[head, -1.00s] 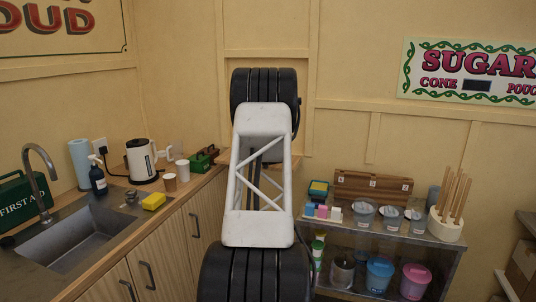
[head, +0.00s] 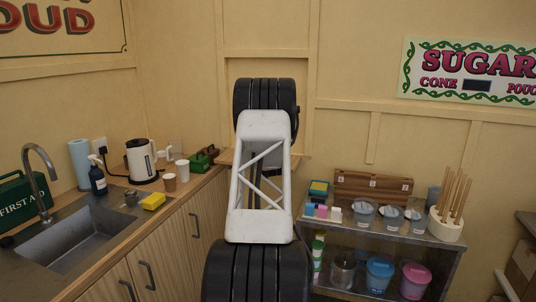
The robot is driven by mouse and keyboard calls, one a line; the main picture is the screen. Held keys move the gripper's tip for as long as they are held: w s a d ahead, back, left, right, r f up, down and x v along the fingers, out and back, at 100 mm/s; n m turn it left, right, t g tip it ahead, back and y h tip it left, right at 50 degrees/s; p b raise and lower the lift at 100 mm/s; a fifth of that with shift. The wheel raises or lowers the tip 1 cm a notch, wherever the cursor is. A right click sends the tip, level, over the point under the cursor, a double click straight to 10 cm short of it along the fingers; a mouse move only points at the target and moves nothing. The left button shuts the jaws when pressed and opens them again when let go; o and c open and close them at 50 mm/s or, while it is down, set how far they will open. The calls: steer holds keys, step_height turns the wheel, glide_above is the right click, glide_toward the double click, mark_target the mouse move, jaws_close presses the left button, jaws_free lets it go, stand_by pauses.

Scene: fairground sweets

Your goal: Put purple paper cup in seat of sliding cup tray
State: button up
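I cannot make out a purple paper cup or a sliding cup tray in the head view. My own arm fills the middle of the picture and hides what lies behind it. My gripper is not in view, so I cannot see whether it holds anything. A brown cup (head: 169,182) and a white cup (head: 182,170) stand upright on the wooden counter at the left.
A steel sink (head: 75,243), a yellow sponge (head: 153,201) and a kettle (head: 141,160) are at the left. The shelf unit (head: 400,236) at the right carries a wooden rack (head: 373,187), several grey tubs and a stick holder (head: 445,226). A pink bucket (head: 415,281) is below.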

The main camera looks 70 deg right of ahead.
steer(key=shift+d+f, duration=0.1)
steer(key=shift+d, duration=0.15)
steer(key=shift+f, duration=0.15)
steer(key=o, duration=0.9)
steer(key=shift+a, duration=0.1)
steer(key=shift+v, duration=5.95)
